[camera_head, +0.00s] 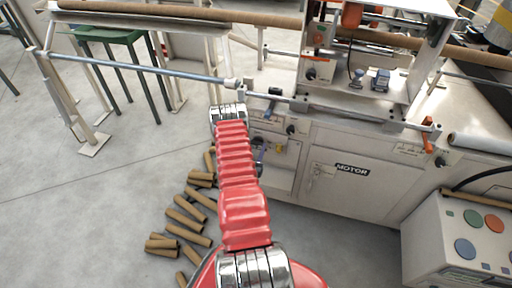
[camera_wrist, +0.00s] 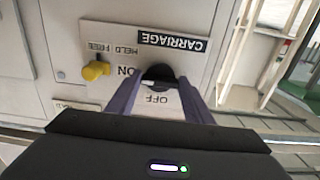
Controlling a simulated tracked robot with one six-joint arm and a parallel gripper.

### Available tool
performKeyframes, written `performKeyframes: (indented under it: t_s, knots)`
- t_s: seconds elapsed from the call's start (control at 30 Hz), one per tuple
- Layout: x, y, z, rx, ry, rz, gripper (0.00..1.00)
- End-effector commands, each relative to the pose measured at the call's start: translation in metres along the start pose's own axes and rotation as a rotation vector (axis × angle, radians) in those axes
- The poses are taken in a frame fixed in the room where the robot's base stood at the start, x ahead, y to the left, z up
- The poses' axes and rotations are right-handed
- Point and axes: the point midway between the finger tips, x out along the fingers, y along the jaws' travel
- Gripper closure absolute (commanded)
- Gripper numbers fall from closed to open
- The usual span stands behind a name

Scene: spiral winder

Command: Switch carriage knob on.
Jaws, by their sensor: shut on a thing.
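The carriage knob (camera_wrist: 158,75) is a black round knob on the cream machine panel, under an upside-down CARRIAGE label (camera_wrist: 172,40) in the wrist view. ON is printed to its left and OFF just below it. My gripper (camera_wrist: 160,84) has its two purple-grey fingers on either side of the knob, shut on it. The fingers partly hide the knob, and I cannot tell which word it points to. In the head view my gripper (camera_head: 259,156) is at the machine's front panel, mostly behind my red arm, and the knob is hidden.
A yellow knob (camera_wrist: 96,70) sits close to the left in the wrist view. Cardboard tubes (camera_head: 185,222) lie on the floor. A long steel rod (camera_head: 140,67) crosses at the upper left. A control box (camera_head: 465,235) stands at the lower right.

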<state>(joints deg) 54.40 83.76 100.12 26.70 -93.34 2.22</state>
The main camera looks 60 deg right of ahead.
Motion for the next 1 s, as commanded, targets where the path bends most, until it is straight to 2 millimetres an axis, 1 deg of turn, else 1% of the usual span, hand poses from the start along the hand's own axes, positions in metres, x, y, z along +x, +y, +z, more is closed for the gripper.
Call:
performKeyframes:
  t_s: [0.03, 0.37, 0.4, 0.6, 0.67, 0.87, 1.0]
  knots:
    - [-0.0001, -0.0034, 0.0002, 0.006, -0.001, -0.008, 0.76]
    - [0.0004, -0.0041, -0.0007, 0.010, 0.001, -0.009, 0.76]
    - [0.0005, -0.0042, -0.0008, 0.010, 0.002, -0.009, 0.52]
    - [0.0006, -0.0030, -0.0010, 0.008, 0.002, -0.006, 0.38]
    - [0.0005, -0.0026, -0.0010, 0.008, 0.002, -0.005, 0.34]
    - [0.0004, -0.0019, -0.0009, 0.007, 0.002, -0.003, 0.34]
    - [-0.0033, -0.0020, -0.0007, 0.007, 0.002, -0.004, 0.34]
